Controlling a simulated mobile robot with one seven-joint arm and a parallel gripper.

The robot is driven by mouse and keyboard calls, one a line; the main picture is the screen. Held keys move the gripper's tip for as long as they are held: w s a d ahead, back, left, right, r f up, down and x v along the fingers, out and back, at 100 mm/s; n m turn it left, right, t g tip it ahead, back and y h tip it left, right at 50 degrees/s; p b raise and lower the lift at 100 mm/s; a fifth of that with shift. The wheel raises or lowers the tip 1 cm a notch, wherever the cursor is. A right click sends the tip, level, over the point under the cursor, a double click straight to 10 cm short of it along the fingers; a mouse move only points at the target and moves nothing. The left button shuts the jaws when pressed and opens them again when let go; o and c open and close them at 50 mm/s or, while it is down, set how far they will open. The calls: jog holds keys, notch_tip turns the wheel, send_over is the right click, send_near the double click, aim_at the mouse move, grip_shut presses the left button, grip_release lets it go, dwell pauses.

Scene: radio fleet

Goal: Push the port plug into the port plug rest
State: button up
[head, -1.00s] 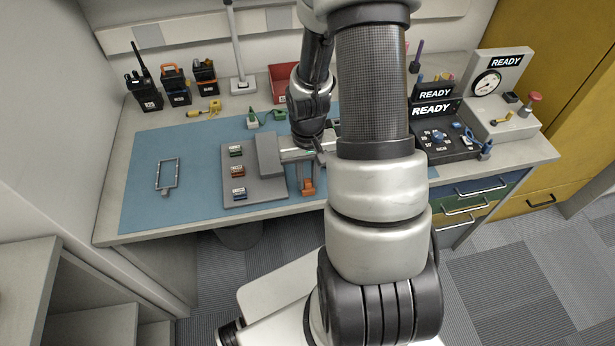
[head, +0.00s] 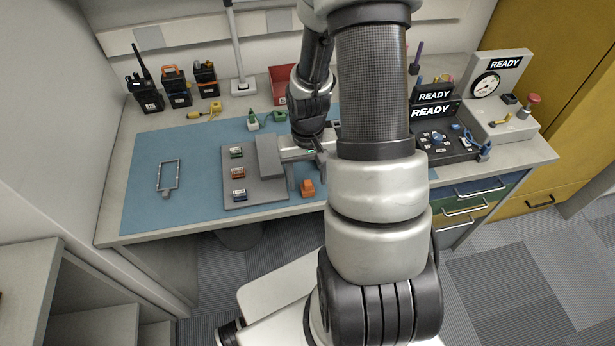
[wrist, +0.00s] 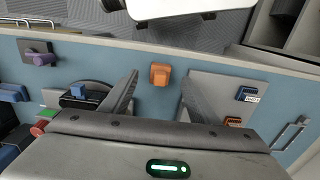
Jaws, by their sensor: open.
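An orange block (head: 307,188), which I take to be the port plug, stands on the blue mat to the right of the grey plate. It also shows in the wrist view (wrist: 160,74), between my fingertips as seen from above. My gripper (wrist: 160,80) is open, with a gap on both sides of the block. In the head view my gripper (head: 305,172) is just behind and above the block, partly hidden by my arm. I cannot make out the port plug rest as a separate part, nor how deep the block sits.
The grey plate (head: 270,192) holds small green, orange and blue connectors. A rectangular frame (head: 168,176) lies on the mat (head: 140,205) at left. Radios (head: 176,92) stand behind. A black unit with a blue block (wrist: 79,91) and a purple-topped part (wrist: 45,58) lie left in the wrist view.

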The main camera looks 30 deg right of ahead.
jog(key=shift+r+p, duration=1.35)
jog(key=shift+r, duration=0.7)
jog(key=shift+r, duration=0.1)
jog(key=a+r+n+t+h, duration=0.1)
jog(key=a+r, duration=0.1)
jog(key=r, duration=0.8)
jog(key=a+r+n+t, duration=0.1)
jog(key=a+r+t, duration=0.15)
jog(key=r, duration=0.75)
jog(key=s+a+r+t, duration=0.1)
jog(key=s+a+r, duration=0.2)
jog(key=s+r, duration=0.2)
jog(key=s+a+r+n+t+y, duration=0.1)
jog(key=s+a+r, duration=0.2)
jog(key=s+r, duration=0.2)
notch_tip(320, 180, up, 2)
jog(key=shift+r+p, duration=0.15)
jog(key=shift+p, duration=0.3)
jog(key=shift+s+a, duration=0.1)
jog(key=shift+c, duration=0.3)
